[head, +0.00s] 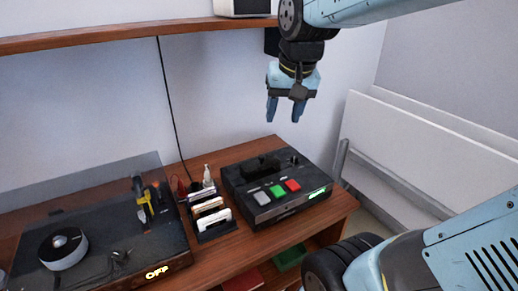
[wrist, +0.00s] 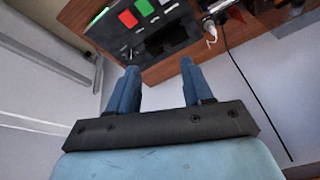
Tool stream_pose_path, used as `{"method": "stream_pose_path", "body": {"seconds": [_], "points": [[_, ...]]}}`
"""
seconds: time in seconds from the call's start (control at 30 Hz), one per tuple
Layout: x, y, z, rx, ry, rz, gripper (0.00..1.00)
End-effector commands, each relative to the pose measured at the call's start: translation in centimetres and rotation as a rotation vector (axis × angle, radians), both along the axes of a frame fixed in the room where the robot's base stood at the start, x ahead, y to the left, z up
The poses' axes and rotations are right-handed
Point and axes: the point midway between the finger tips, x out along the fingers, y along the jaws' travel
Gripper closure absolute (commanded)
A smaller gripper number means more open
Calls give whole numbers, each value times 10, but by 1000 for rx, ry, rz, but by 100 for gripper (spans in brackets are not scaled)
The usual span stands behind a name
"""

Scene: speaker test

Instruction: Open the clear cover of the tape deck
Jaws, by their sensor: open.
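The tape deck (head: 278,208) is a black box on the right part of the wooden desk, with grey, green and red buttons on its front half and a lit green display. A dark raised part (head: 262,166) sits on its top behind the buttons. I cannot make out a clear cover there. My gripper (head: 284,114) is open and empty, pointing down in the air well above the deck, near the wall. In the wrist view the deck (wrist: 120,38) shows upside down beyond my open fingers (wrist: 159,67), apart from them.
A rack of cassettes (head: 209,215) stands just left of the deck. A turntable (head: 95,245) with a lit OFF sign fills the desk's left. A wooden shelf (head: 120,36) runs along the wall; a black cable (head: 168,100) hangs from it. A white panel (head: 425,150) leans at right.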

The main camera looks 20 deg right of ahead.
Motion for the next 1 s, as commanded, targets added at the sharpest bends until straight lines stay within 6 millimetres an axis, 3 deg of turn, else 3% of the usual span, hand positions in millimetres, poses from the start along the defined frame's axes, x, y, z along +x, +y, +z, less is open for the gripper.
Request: {"method": "stream_pose_path", "body": {"seconds": [0.6, 0.8, 1.0], "points": [[115, 2, -41, 46, 262, -298, 50], [137, 3, -55, 40, 309, -364, 50], [144, 4, -63, 37, 326, -389, 50]]}}
